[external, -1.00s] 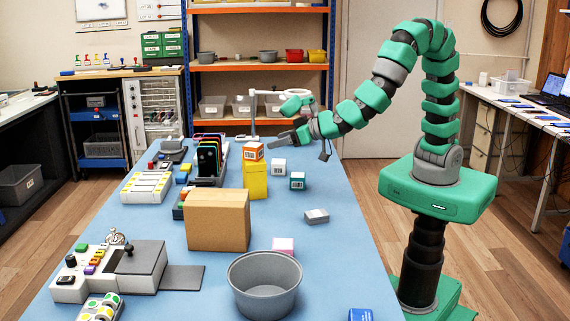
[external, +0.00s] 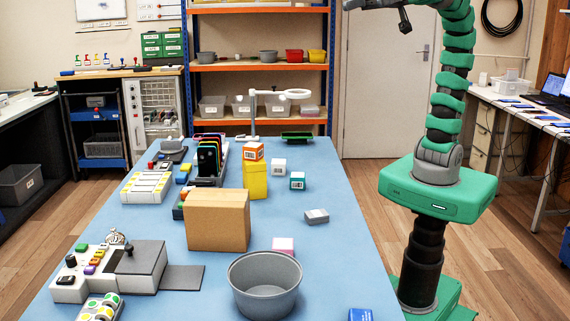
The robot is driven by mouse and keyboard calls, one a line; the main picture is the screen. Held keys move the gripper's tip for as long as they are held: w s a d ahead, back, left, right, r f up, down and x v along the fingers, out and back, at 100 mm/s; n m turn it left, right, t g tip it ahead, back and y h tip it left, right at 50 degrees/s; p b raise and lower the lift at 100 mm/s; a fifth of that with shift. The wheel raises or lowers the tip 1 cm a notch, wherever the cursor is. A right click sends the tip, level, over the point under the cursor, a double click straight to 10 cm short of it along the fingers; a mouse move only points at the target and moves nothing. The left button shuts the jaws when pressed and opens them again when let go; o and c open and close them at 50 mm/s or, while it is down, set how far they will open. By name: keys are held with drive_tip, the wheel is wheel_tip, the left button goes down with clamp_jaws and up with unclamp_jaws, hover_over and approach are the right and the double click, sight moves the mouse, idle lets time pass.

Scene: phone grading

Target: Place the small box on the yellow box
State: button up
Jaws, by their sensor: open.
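A small orange and white box (external: 253,151) with a dark mark on its front rests on top of the tall yellow box (external: 256,184). The yellow box stands on the blue table behind the brown carton, which hides part of its lower end. My gripper (external: 352,5) shows only partly at the top edge of the view, open, high above the table and well apart from both boxes. Nothing shows between its visible fingers.
A brown carton (external: 217,222) and a grey bowl (external: 265,290) stand in front. Small white (external: 279,166), teal (external: 297,181), grey (external: 316,216) and pink (external: 283,245) boxes lie around. A rack of phones (external: 208,160) is at left. The table's right side is mostly clear.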

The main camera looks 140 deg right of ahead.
drive_tip(key=s+r+n, duration=0.1)
drive_tip(key=s+r, duration=0.5)
drive_tip(key=s, duration=0.1)
drive_tip(key=shift+s+h, duration=0.25)
drive_tip(key=shift+h, duration=0.05)
